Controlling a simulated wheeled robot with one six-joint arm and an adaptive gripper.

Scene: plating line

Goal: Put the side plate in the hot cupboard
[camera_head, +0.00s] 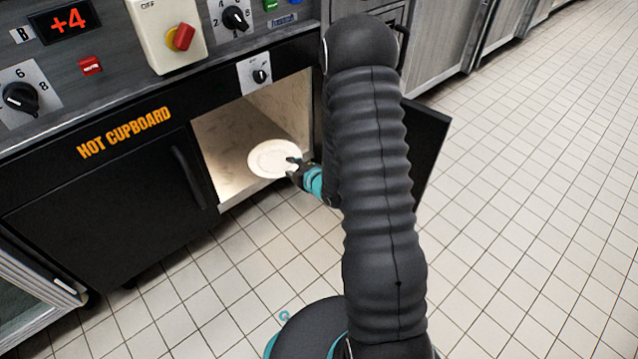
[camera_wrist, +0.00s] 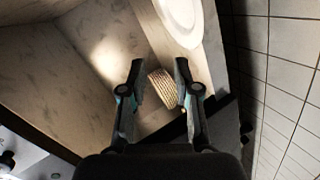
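The white side plate (camera_head: 270,157) is in the open mouth of the hot cupboard (camera_head: 217,150), close to its front edge. It appears to lie flat on the cupboard floor. My gripper (camera_head: 294,168) is at the plate's right side in the head view and overlaps its rim there. In the wrist view the plate (camera_wrist: 181,16) is at the top, cut off by the frame, beyond my fingertips. My gripper (camera_wrist: 158,72) has its two fingers apart there, with no plate between them. Whether a finger touches the rim cannot be told.
A small ribbed beige thing (camera_wrist: 161,88) shows between the fingers in the wrist view; I cannot tell what it is. The cupboard's dark right door (camera_head: 428,145) stands open beside my arm. The left door (camera_head: 110,205) is shut. Tiled floor (camera_head: 530,190) is clear at the right.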

